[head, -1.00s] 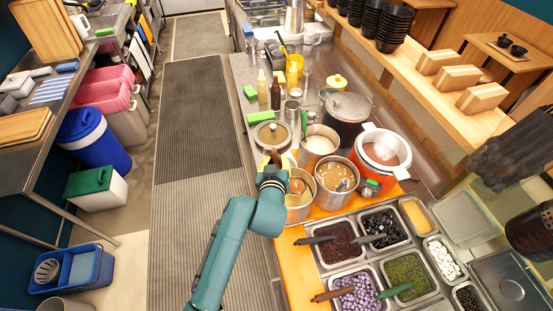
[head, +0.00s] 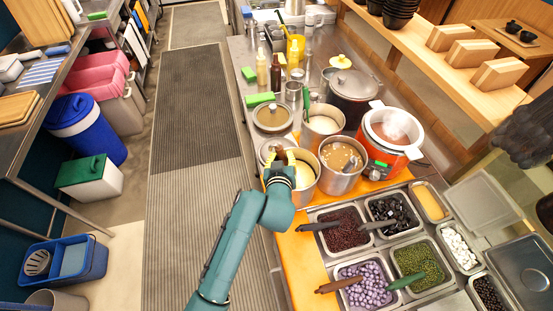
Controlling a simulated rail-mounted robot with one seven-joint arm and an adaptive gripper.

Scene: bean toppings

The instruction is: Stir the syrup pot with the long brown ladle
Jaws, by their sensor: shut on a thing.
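My gripper (head: 280,164) is shut on a brown handle (head: 279,154), which appears to be the long brown ladle. The ladle's lower end is hidden. The gripper is at the left rim of a steel pot (head: 305,188) with pale yellowish contents, partly hidden by the arm. Beside it on the right stands a steel pot (head: 348,183) of brown liquid with pale pieces on top. I cannot tell from the picture which one is the syrup pot, or whether the ladle is inside the near pot.
An orange cooker (head: 378,153) is to the right. Several topping trays (head: 318,216) with utensils lie in front.

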